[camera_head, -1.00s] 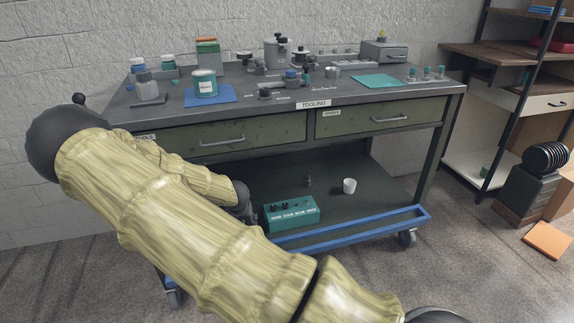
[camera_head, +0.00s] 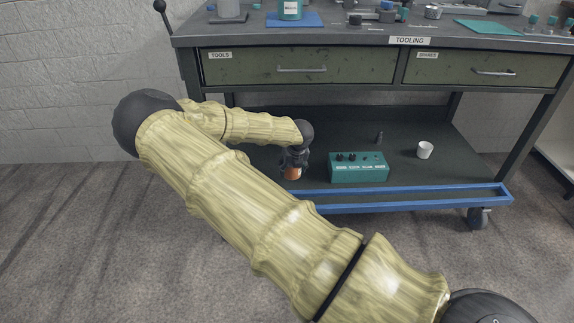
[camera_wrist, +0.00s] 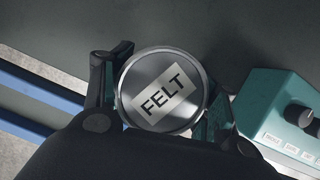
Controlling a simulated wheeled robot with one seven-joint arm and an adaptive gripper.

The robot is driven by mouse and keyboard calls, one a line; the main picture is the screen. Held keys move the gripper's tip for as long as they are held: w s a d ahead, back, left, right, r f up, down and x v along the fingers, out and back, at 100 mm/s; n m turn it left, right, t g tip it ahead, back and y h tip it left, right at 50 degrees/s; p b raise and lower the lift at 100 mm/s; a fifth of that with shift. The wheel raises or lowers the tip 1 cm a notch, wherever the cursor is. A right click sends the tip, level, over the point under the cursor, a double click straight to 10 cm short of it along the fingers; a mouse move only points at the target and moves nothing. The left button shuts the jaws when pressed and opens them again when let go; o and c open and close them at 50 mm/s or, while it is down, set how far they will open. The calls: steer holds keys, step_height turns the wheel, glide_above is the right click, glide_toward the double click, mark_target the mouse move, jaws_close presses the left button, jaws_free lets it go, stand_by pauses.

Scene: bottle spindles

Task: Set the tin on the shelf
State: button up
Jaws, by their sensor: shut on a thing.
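The tin (camera_head: 292,173) has an orange-brown side in the head view. Its round metal lid (camera_wrist: 160,91), labelled FELT, faces the camera in the wrist view. My gripper (camera_head: 294,161) is shut on the tin, with a dark finger on either side of it. It holds the tin over the left part of the cart's dark lower shelf (camera_head: 400,178), left of a teal box. The tin's base is hard to see, so I cannot tell whether it touches the shelf.
The teal control box (camera_head: 358,168) with black knobs stands close right of the tin; a white cup (camera_head: 425,150) and a small dark item (camera_head: 379,137) are farther right. A blue rail (camera_head: 400,198) edges the shelf's front. Drawers (camera_head: 300,67) hang above.

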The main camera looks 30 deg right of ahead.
steer(key=w, duration=0.2)
steer(key=w+b, duration=0.1)
steer(key=w, duration=0.1)
steer(key=w+d+b, duration=0.1)
steer(key=w, duration=0.2)
steer(key=shift+f, duration=0.35)
step_height(320, 180, down, 4)
steer(key=b, duration=0.2)
steer(key=shift+w+r+b, duration=0.15)
steer(key=shift+r+b, duration=0.05)
steer(key=shift+b, duration=0.15)
steer(key=shift+r, duration=0.1)
steer(key=o, duration=1.2)
steer(key=shift+o, duration=0.2)
steer(key=shift+a, duration=0.1)
steer(key=p+v, duration=0.3)
steer(key=v, duration=0.2)
steer(key=shift+r, duration=0.4)
steer(key=shift+p+v, duration=0.4)
steer(key=shift+v, duration=0.5)
